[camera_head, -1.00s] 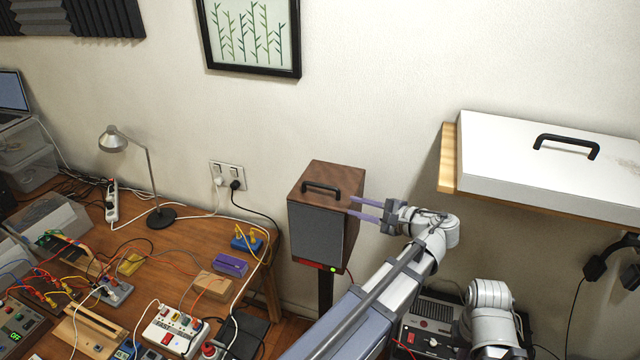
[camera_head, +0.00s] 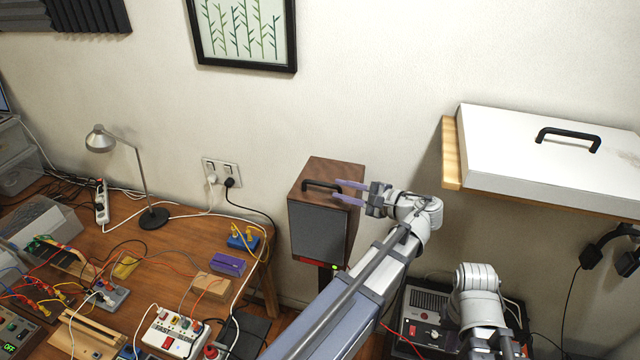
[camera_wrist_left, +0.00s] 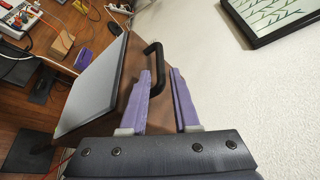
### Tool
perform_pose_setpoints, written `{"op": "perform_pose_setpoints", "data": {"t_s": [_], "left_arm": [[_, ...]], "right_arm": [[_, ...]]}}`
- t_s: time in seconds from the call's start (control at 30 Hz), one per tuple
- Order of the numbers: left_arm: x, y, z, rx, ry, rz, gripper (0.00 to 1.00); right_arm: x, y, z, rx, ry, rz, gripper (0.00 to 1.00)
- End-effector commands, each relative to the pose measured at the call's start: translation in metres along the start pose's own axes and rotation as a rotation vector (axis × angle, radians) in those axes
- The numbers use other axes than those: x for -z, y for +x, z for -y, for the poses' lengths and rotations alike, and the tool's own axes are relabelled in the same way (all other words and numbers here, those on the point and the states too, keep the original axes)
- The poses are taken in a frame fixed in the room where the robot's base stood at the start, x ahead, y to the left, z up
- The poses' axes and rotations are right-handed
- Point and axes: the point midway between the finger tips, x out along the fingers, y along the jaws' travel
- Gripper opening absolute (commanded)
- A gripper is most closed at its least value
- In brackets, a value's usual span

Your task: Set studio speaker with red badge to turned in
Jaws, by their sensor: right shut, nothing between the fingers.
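The studio speaker (camera_head: 318,232) is a brown wooden box with a grey front, standing beside the workbench. A red badge (camera_head: 314,262) and a green light show low on its front. A black handle (camera_head: 322,185) is on its top. My left gripper (camera_head: 337,190) is open at the handle's right end. In the left wrist view, the handle (camera_wrist_left: 153,50) lies by the open fingers (camera_wrist_left: 160,75); the left finger overlaps its near end. I cannot tell whether they touch. My right arm shows at the lower right, but its gripper is out of view.
The workbench (camera_head: 175,262) at left holds a lamp (camera_head: 140,180), cables and several electronic boxes. A wall shelf (camera_head: 451,150) at right carries a white case (camera_head: 545,160) with a black handle. A device with a red switch (camera_head: 420,325) sits below, near my right arm.

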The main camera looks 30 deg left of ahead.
Motion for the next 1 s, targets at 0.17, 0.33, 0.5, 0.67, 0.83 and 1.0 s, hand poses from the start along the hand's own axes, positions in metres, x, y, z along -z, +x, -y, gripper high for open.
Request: {"op": "perform_pose_setpoints", "data": {"t_s": [0.17, 0.33, 0.5, 0.67, 0.83, 1.0], "left_arm": [[0.0, 0.028, -0.002, -0.003, -0.002, 0.005, 0.3], [0.0, 0.052, -0.002, -0.002, -0.001, 0.003, 0.3], [0.0, 0.068, -0.001, -0.001, 0.0, 0.001, 0.3], [0.0, 0.073, -0.001, -0.001, 0.0, 0.001, 0.3], [0.0, 0.073, 0.0, -0.001, 0.0, 0.001, 0.3], [0.0, 0.072, 0.0, -0.001, 0.0, 0.001, 0.16]], "right_arm": [[0.001, 0.008, 0.001, 0.0, 0.001, 0.0, 0.0], [0.001, 0.013, 0.001, 0.0, 0.001, -0.001, 0.0], [0.001, 0.015, 0.001, 0.0, 0.002, -0.001, 0.0], [0.001, 0.016, 0.002, 0.0, 0.002, -0.001, 0.0], [0.001, 0.015, 0.001, 0.0, 0.002, -0.001, 0.0], [0.001, 0.015, 0.002, 0.0, 0.002, -0.001, 0.0]]}}
